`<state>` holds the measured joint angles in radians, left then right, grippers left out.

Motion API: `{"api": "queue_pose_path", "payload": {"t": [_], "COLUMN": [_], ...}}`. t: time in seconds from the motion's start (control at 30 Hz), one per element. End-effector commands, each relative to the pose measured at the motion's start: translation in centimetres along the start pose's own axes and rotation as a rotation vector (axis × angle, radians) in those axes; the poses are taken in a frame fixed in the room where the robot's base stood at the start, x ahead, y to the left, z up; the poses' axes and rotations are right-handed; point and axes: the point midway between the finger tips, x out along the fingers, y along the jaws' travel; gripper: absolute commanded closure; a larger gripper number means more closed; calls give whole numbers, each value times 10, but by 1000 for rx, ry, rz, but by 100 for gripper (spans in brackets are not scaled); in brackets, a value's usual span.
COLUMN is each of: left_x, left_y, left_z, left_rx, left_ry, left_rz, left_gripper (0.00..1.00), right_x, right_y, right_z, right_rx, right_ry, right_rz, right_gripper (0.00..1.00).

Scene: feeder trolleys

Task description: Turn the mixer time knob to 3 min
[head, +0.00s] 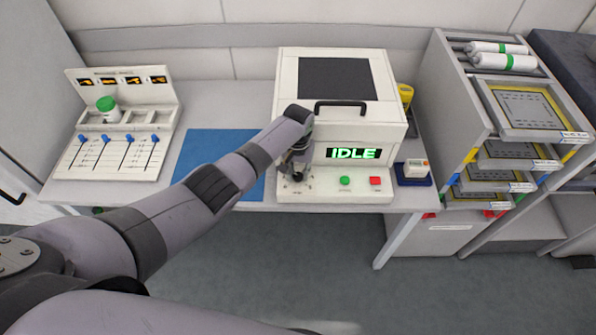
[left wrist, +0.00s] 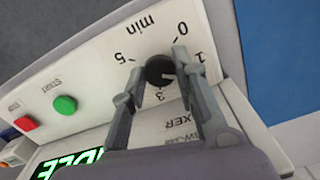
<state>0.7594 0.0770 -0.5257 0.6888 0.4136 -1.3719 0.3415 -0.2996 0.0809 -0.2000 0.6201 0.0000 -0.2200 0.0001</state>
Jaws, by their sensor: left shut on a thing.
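The mixer (head: 340,120) is a white box with a dark top window, a black handle and a green display that reads IDLE. Its black time knob (left wrist: 159,70) sits on the front panel among the printed marks 0, 1, 3, 5 and min in the left wrist view. My left gripper (head: 294,174) is at the panel's left end in the head view and hides most of the knob there. In the left wrist view its two fingers (left wrist: 160,74) are closed on either side of the knob. A pale pointer line shows on the knob, but its exact mark is unclear. My right gripper is not in view.
A green button (head: 345,180) and a red button (head: 376,181) sit right of the knob. A blue mat (head: 222,160) lies left of the mixer, with a white slider panel (head: 120,125) beyond. A rack of trays (head: 480,110) stands right.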

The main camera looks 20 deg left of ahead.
Motion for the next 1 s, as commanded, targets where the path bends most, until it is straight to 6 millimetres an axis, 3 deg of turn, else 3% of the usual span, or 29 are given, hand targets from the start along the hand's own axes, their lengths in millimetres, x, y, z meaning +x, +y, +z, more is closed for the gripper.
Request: {"api": "queue_pose_path", "payload": {"t": [1.0], "left_x": [1], "left_y": [0], "left_z": [0], "left_rx": [965], "left_ry": [-2], "left_rz": [-1], "left_gripper": [100], "right_x": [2], "right_y": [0], "right_z": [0], "right_rx": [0], "right_ry": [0], "right_rz": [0], "right_gripper": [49]}}
